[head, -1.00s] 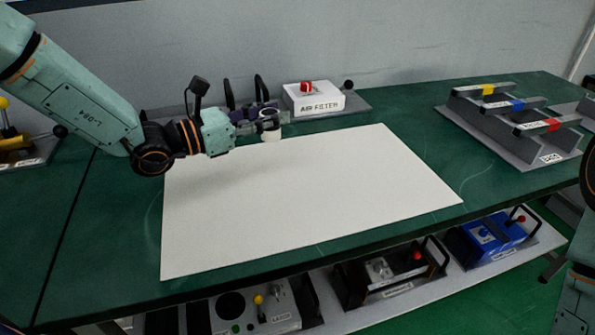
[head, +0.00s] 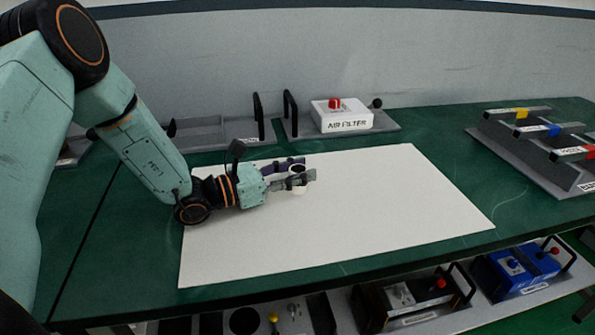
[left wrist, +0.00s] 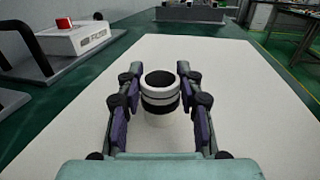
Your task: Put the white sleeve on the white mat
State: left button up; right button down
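The white sleeve (head: 300,191) is a short white ring with a dark opening. It is upright between the fingers of my left gripper (head: 298,173), over the far part of the white mat (head: 370,210). In the left wrist view, the sleeve (left wrist: 160,88) shows black bands. The left gripper's fingers (left wrist: 160,92) lie close along both sides of it and look shut on it. I cannot tell whether the sleeve's bottom touches the white mat (left wrist: 225,85). My right gripper is not in view.
The white air filter box (head: 342,116) with a red knob stands behind the mat on a grey base. A grey rack (head: 530,150) with yellow, blue and red marks is at the right. A grey tray (head: 215,133) is behind my arm. Most of the mat is clear.

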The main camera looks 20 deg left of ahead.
pick_arm(q)
jog(key=o, duration=0.4)
jog(key=shift+s+d+r, duration=0.2)
jog(key=shift+s+r, duration=0.05)
jog(key=shift+s, duration=0.05)
jog(key=shift+w+a+f, duration=0.15)
jog(key=shift+w+f, duration=0.05)
jog(key=shift+a, duration=0.1)
jog(key=p+v, duration=0.3)
jog(key=v, duration=0.7)
jog(key=shift+s+a+r, duration=0.15)
jog(key=shift+s+r, duration=0.05)
jog(key=shift+s, duration=0.1)
jog(key=shift+s+a+f+p, duration=0.15)
jog(key=shift+s+a+p, duration=0.25)
jog(key=shift+s, duration=0.1)
